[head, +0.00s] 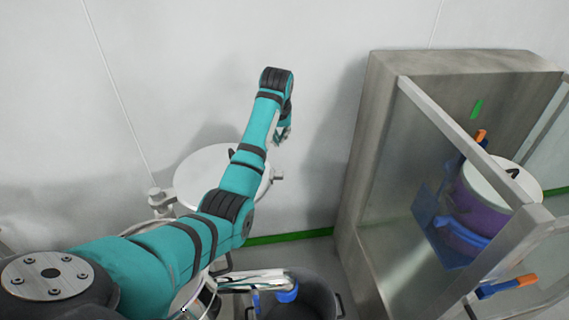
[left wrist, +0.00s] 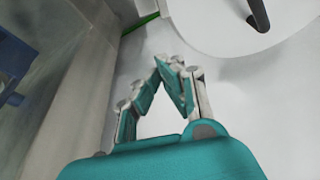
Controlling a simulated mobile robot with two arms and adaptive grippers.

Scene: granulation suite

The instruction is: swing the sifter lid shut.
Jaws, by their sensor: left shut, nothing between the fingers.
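The sifter lid (head: 200,168) is a round white disc with a dark handle, behind my left arm in the head view. My arm hides part of its right side and lower edge. In the left wrist view the lid (left wrist: 215,22) fills the upper right, its black handle cut by the top edge. My left gripper (head: 283,135) is up and to the right of the lid in the head view, near the wall. In the left wrist view the gripper (left wrist: 168,62) has its fingertips together, empty, apart from the lid. My right gripper is not in view.
A steel cabinet (head: 384,120) with clear panels stands on the right. It holds a purple, white-lidded container (head: 470,205) in a blue holder. A dark pot (head: 318,295) is at the bottom. Wall space between lid and cabinet is clear.

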